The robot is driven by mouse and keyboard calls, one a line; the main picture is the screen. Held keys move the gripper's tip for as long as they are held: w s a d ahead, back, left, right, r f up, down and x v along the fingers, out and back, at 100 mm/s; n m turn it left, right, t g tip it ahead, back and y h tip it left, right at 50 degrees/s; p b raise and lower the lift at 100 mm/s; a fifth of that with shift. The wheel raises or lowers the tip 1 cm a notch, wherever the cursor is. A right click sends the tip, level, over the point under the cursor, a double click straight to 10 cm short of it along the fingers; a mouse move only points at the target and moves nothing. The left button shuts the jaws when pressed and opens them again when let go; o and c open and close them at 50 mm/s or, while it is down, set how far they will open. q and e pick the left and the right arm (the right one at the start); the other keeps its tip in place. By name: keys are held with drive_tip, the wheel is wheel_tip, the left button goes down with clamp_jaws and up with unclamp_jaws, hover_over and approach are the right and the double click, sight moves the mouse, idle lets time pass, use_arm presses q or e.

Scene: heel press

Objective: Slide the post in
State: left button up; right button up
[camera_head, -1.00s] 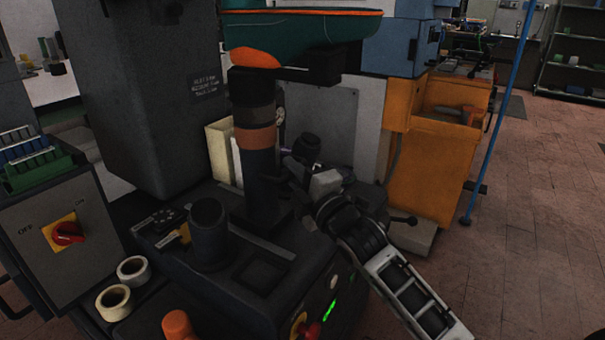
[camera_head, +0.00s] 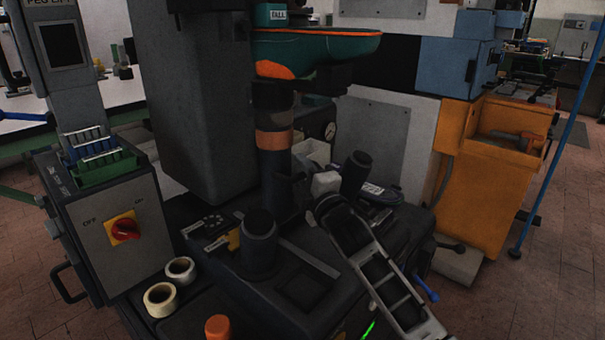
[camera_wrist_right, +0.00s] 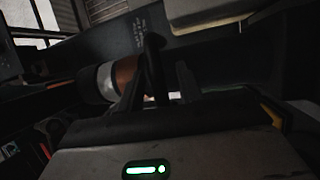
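The dark upright post (camera_head: 275,165) with an orange band stands on the press bed, beneath a teal and orange shoe-shaped part (camera_head: 315,52). Its foot is partly hidden behind a dark cylinder. A dark bar handle (camera_wrist_right: 153,62) sticks out from the post's side. The orange band (camera_wrist_right: 124,76) shows behind it in the right wrist view. My right gripper (camera_head: 303,188) is at the post's right side. In the wrist view its two fingers (camera_wrist_right: 160,82) stand apart, with the handle between them and a gap showing at the right. My left gripper is out of view.
A dark cylinder (camera_head: 259,242) stands in front of the post. Tape rolls (camera_head: 160,299) lie at the front left, beside a control box (camera_head: 115,225) with a red switch. A dark knob (camera_head: 355,172) rises behind my right arm. An orange cabinet (camera_head: 485,190) stands right.

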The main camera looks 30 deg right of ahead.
drive_tip(key=shift+s, duration=0.1)
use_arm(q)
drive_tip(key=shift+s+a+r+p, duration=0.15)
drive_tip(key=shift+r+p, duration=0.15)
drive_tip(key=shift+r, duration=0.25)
use_arm(e)
drive_tip(key=s+f, duration=0.2)
drive_tip(key=s, duration=1.3)
drive_tip(key=shift+s+a+f, duration=0.2)
drive_tip(key=shift+s+f, duration=0.1)
